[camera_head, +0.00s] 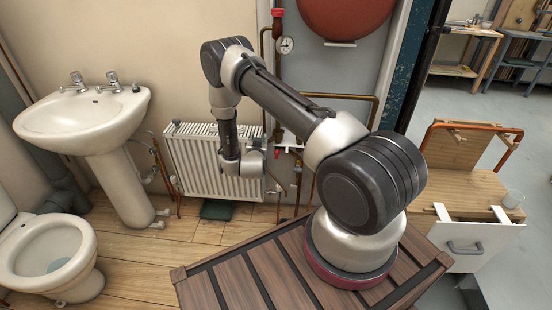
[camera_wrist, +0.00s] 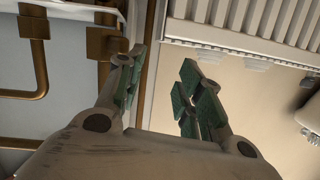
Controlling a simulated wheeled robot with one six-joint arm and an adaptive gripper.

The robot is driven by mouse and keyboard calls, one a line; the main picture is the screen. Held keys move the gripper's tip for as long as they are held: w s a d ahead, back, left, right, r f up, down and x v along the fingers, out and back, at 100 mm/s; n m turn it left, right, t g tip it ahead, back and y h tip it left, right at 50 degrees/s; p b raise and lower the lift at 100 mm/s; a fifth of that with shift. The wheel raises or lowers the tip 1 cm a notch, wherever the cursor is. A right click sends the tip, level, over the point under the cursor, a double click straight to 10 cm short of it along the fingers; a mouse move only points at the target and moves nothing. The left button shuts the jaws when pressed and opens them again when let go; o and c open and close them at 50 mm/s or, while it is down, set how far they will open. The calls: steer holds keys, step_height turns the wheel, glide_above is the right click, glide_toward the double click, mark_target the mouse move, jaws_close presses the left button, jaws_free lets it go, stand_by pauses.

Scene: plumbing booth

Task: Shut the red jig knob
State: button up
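Small red parts show on the pipework in the head view: one (camera_head: 277,153) just right of the radiator and another (camera_head: 277,12) at the top of the vertical pipe. I cannot tell which, if either, is the jig knob. My gripper (camera_wrist: 162,65) is open in the wrist view, its green-padded fingers apart with nothing between them. In the head view my arm reaches down in front of the radiator, and the fingers are not clear there. No red knob shows in the wrist view.
A white radiator (camera_head: 198,165) is close by my wrist. Copper pipes (camera_wrist: 40,65) run at the left of the wrist view. A pedestal sink (camera_head: 85,122) and a toilet (camera_head: 48,258) stand left; a wooden bench (camera_head: 465,190) stands right. Floor before the radiator is mostly clear.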

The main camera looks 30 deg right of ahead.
mark_target(277, 156)
steer(key=s+d+f+t+h, duration=0.2)
steer(key=s+f+h, duration=0.1)
steer(key=s+f, duration=0.65)
steer(key=shift+n, duration=0.3)
steer(key=x, duration=0.7)
steer(key=shift+s+d+r, duration=0.1)
steer(key=shift+d, duration=0.15)
jaws_close()
